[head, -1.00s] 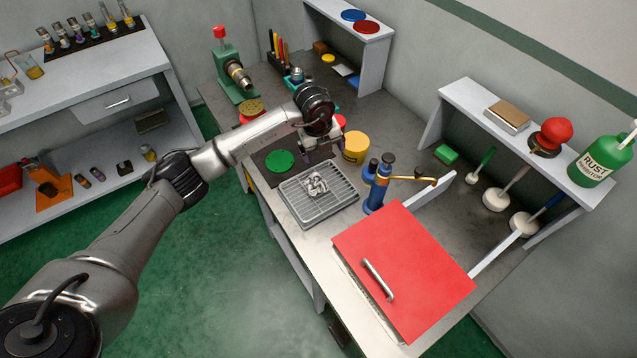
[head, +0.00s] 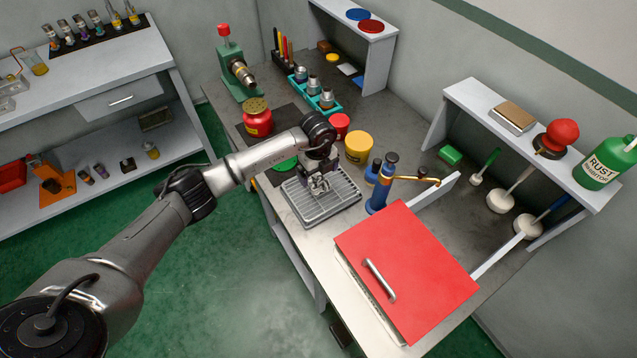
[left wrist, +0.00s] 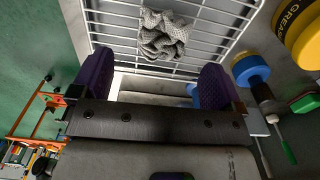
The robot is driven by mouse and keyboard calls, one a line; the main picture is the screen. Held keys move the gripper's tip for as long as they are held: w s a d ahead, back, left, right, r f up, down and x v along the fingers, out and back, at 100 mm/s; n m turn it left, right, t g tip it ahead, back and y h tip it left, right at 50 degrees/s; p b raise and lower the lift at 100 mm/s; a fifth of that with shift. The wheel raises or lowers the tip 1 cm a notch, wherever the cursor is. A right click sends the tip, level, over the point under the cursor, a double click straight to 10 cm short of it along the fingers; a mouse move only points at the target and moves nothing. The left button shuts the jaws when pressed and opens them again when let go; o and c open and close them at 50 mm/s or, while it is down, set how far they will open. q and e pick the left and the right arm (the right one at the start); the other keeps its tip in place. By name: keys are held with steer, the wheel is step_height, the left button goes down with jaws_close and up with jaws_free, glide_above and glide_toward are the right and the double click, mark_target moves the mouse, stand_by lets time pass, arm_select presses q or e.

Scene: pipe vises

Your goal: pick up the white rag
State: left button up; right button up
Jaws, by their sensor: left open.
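The white rag (head: 319,186) is a crumpled grey-white cloth lying on the wire rack of a grey tray (head: 335,207). In the head view my left gripper partly covers it. The rag also shows at the top middle of the left wrist view (left wrist: 163,36). My left gripper (head: 318,172) is over the tray, close to the rag. In the left wrist view its two purple fingers (left wrist: 155,82) stand wide apart, with nothing between them. The rag lies beyond the fingertips there, and I cannot tell the exact gap. My right gripper is in neither view.
A yellow pot (head: 358,147) and a red pot (head: 340,126) stand behind the tray. A blue pump bottle with a brass spout (head: 379,190) is right of it. A red-lidded box (head: 405,270) stands in front right. A green disc (head: 284,161) is partly behind my arm.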

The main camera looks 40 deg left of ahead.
mark_target(318, 181)
arm_select(q)
steer(key=shift+w+a+f, duration=0.1)
steer(key=shift+w+f, duration=0.05)
steer(key=shift+f, duration=2.45)
steer(key=shift+c, duration=0.3)
steer(key=c, duration=1)
